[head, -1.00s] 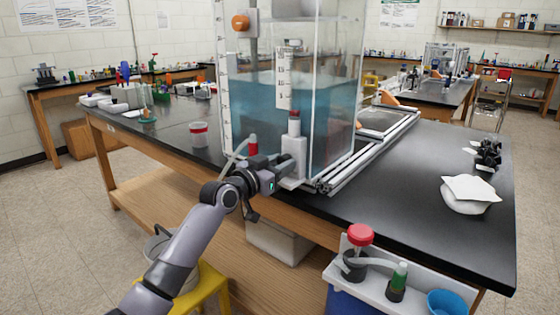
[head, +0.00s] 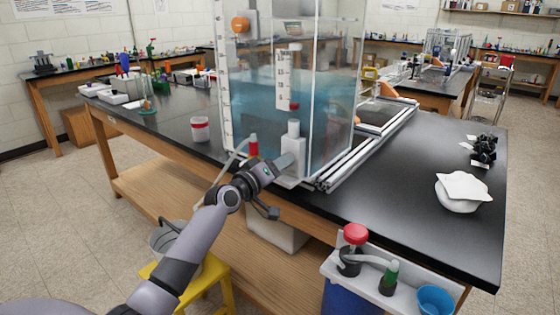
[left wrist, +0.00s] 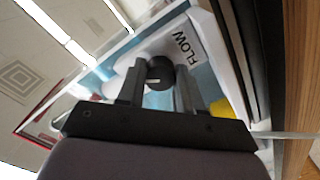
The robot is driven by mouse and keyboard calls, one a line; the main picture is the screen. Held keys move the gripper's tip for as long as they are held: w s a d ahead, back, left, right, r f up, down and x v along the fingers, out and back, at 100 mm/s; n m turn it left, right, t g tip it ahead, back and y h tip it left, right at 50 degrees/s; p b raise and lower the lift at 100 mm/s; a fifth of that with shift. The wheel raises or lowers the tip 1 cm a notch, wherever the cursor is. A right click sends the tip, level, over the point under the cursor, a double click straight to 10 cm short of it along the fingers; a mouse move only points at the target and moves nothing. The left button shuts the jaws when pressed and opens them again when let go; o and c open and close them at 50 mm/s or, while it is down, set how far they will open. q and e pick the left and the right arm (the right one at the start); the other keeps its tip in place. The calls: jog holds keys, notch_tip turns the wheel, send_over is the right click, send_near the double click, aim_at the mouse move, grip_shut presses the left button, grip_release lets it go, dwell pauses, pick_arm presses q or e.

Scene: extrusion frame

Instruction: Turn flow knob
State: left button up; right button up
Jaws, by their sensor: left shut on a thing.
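The dark round flow knob (left wrist: 160,72) sits between the fingers of my left gripper (left wrist: 158,84) in the left wrist view, beside a white label (left wrist: 186,46) reading FLOW. The fingers are closed on the knob from both sides. In the head view my left gripper (head: 277,166) meets the front of a white block (head: 293,150) at the foot of the clear water tank (head: 330,95). The knob is hidden there. A scaled tube (head: 284,78) stands above the block, with a small red piece (head: 293,106) near its lower end. My right gripper is out of view.
Metal rails (head: 350,165) run right of the tank. The black bench top (head: 400,185) is mostly clear at right. A yellow stool (head: 205,285) stands below.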

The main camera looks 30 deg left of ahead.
pick_arm(q)
jog(key=shift+n, duration=0.6)
jog(key=o, duration=1)
jog(key=shift+o, duration=0.2)
jog(key=shift+s, duration=0.1)
jog(key=s, duration=0.7)
jog(key=shift+a, duration=0.3)
